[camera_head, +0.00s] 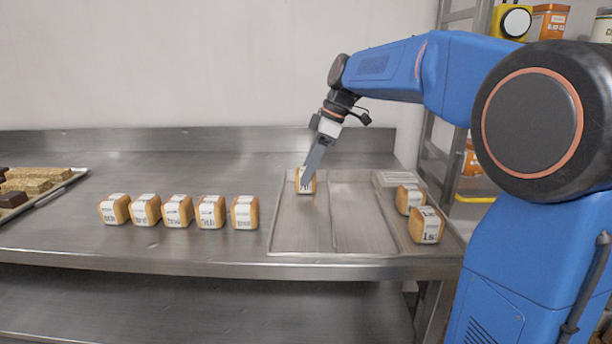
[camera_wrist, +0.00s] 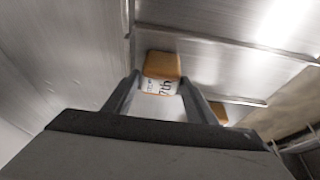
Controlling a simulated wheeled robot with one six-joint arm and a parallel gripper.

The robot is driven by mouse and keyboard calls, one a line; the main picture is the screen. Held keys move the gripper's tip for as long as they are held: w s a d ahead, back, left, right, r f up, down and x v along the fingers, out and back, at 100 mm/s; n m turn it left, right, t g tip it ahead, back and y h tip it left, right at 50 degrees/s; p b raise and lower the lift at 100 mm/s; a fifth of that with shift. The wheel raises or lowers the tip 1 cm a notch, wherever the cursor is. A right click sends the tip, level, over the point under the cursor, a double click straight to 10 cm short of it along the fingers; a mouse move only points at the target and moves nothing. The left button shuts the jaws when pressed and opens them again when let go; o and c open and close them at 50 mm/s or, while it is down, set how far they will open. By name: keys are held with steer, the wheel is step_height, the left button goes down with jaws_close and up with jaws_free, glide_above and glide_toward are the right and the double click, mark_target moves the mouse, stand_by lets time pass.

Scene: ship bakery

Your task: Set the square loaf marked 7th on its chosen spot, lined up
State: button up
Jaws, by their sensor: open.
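The square loaf marked 7th (camera_wrist: 163,66) shows in the wrist view, between and just beyond my open fingers. In the head view the loaf (camera_head: 300,187) stands in the back left of the shallow metal tray (camera_head: 335,249), its label partly hidden by my gripper. My gripper (camera_head: 309,176) reaches down at this loaf from above. In the wrist view the fingers (camera_wrist: 162,92) are apart, on either side of the label. Whether they touch the loaf I cannot tell.
Two loaves, the front one (camera_head: 427,226) marked 1st, stand in the tray's right section. Several labelled loaves (camera_head: 178,211) stand in a row on the steel counter left of the tray. A tray of bakes (camera_head: 66,183) lies at the far left. The tray's middle section is clear.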

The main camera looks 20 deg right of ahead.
steer(key=v, duration=1)
steer(key=shift+s, duration=0.1)
